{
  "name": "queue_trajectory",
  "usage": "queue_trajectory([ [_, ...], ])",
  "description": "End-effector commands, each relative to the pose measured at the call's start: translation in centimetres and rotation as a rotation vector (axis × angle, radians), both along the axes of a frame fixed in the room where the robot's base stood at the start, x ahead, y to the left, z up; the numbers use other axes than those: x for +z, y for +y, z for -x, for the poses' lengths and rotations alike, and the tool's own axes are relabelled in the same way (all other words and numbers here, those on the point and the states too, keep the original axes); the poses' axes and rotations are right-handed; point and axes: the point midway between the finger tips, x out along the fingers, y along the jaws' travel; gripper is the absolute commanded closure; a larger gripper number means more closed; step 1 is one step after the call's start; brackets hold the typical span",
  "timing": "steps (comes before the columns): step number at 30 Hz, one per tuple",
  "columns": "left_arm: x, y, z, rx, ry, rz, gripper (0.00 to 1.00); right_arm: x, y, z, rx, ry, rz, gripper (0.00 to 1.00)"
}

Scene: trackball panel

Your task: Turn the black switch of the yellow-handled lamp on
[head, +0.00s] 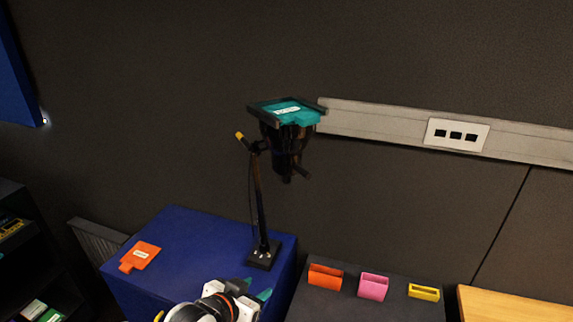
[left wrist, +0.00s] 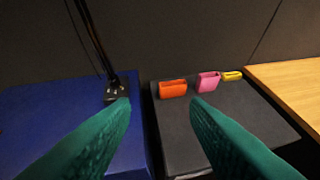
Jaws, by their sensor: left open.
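The lamp (head: 258,200) is black, with a yellow handle (head: 240,136) at its upper joint. It stands upright on the blue cabinet. Its square black base (head: 263,256) has small light marks on top; I cannot make out the switch clearly. The base also shows in the left wrist view (left wrist: 117,91), just beyond my left fingertip. My left gripper (head: 256,289) is open and empty, with teal fingers, in front of the base and slightly right of its front edge. The left wrist view shows both fingers (left wrist: 160,104) apart. My right gripper is not in view.
The blue cabinet (head: 185,235) carries an orange tag (head: 140,256). A teal piece (head: 288,112) sits in a black tray on the lamp head. Orange (head: 325,278), pink (head: 373,287) and yellow (head: 423,293) holders line the dark cabinet (head: 350,309). A wall stands close behind.

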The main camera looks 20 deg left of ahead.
Motion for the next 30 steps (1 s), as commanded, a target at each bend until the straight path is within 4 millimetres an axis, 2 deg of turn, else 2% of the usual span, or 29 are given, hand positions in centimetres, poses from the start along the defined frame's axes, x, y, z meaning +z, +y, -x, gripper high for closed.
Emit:
queue_trajectory([
  [1, 1.7, 0.2, -1.8, -0.002, -0.067, 0.012, 0.58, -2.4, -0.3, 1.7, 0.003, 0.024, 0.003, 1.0],
  [6, 7.3, 0.8, -6.5, -0.007, -0.281, 0.066, 0.58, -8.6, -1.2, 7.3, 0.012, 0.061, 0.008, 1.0],
  [9, 10.3, 1.3, -8.5, -0.008, -0.389, 0.094, 0.58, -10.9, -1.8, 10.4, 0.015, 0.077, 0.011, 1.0],
  [12, 12.6, 1.7, -9.7, -0.007, -0.466, 0.115, 0.58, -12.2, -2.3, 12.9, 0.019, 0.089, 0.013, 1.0],
  [17, 14.5, 2.1, -10.6, -0.006, -0.528, 0.132, 0.58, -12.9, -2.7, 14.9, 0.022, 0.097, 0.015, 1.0],
  [22, 14.9, 1.8, -11.9, -0.005, -0.534, 0.136, 0.58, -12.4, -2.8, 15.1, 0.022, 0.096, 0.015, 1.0],
  [30, 15.1, 0.6, -16.9, -0.006, -0.531, 0.135, 0.58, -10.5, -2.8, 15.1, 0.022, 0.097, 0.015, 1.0],
])
